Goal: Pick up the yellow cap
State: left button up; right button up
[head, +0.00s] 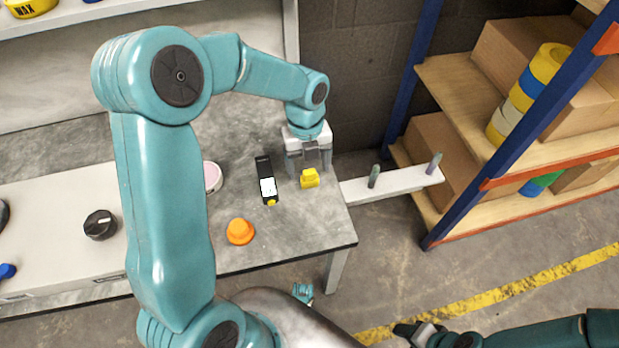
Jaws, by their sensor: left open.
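The yellow cap (310,179) sits on the grey worktop near its right edge. My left gripper (308,168) points down at it, open, with one finger on each side just behind or around the cap. I cannot tell whether the fingers touch it. My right gripper (412,331) is low at the bottom of the view, away from the worktop; its jaws are too small and dark to read.
A black device with a white screen (268,187) lies left of the cap, and an orange cap-like piece (240,231) lies nearer. A pink-topped round item (212,177) is partly behind my arm. A white ledge with pegs (392,185) is at the right, before shelving with boxes.

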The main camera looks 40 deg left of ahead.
aim_at(310, 172)
pick_arm(q)
jog(key=f, duration=0.1)
jog(key=f+b, duration=0.1)
jog(key=f, duration=0.2)
jog(key=shift+s+d+f, duration=0.1)
jog(key=shift+s+d, duration=0.1)
jog(key=shift+d, duration=0.2)
jog(key=c, duration=1)
jog(key=shift+c, duration=0.2)
notch_tip(310, 172, up, 20)
jog(key=p, duration=0.6)
